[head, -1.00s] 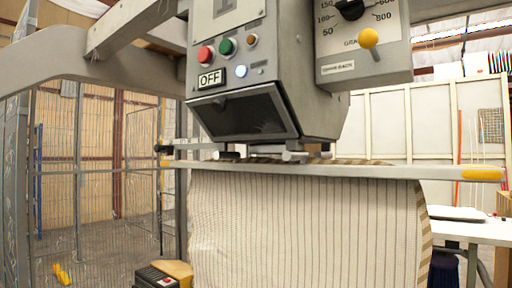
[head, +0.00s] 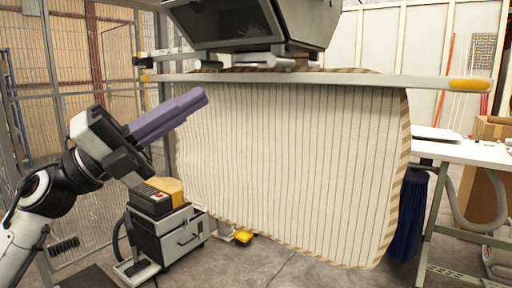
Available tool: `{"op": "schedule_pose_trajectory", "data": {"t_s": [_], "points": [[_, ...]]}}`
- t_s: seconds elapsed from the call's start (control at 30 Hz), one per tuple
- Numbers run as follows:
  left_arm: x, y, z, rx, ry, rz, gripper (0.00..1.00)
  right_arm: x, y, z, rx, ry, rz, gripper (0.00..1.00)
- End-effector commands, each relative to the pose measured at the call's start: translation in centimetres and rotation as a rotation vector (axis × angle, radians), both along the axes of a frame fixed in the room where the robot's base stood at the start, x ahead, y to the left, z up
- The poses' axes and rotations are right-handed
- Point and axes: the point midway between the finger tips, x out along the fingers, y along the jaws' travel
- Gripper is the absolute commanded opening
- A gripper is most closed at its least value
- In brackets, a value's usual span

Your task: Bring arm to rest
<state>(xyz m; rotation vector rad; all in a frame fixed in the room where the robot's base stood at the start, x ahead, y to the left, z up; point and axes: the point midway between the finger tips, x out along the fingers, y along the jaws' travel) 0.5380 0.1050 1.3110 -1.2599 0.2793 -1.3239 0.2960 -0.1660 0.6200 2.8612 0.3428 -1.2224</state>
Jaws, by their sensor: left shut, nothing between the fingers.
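My left gripper (head: 198,97) comes in from the left in the head view, with long purple fingers pointing up and right. The fingers are closed together with nothing between them. They are near the left edge of a large striped pillow (head: 285,170); I cannot tell whether they touch it. The pillow hangs from the bar (head: 320,79) of the filling machine (head: 250,22). My right gripper is out of view.
A dark cabinet (head: 168,238) with a yellow-and-black device (head: 156,196) stands below my left arm. A white table (head: 462,150) is at the right, with a cardboard box (head: 482,198) by it. A wire fence (head: 90,60) is at the left. The floor in front is clear.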

Motion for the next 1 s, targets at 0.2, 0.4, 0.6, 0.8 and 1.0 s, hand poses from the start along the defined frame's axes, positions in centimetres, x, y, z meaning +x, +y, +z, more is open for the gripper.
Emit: {"op": "schedule_pose_trajectory", "data": {"t_s": [0.2, 0.4, 0.6, 0.8, 1.0], "points": [[4.2, 2.3, -13.6, -0.382, 0.467, 0.028, 0.00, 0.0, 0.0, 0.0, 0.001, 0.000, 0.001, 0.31], [4.7, 5.0, -28.6, -0.668, 0.898, 0.156, 0.00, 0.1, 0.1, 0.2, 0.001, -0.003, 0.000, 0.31], [0.7, 6.7, -43.3, -0.871, 1.285, 0.319, 0.00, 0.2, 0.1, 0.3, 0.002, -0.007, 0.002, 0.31], [-7.6, 7.2, -56.2, -1.022, 1.652, 0.502, 0.00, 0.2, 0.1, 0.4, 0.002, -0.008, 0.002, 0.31], [-17.6, 6.7, -65.0, -1.122, 1.957, 0.666, 0.00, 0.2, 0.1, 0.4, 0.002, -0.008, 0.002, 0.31]]}}
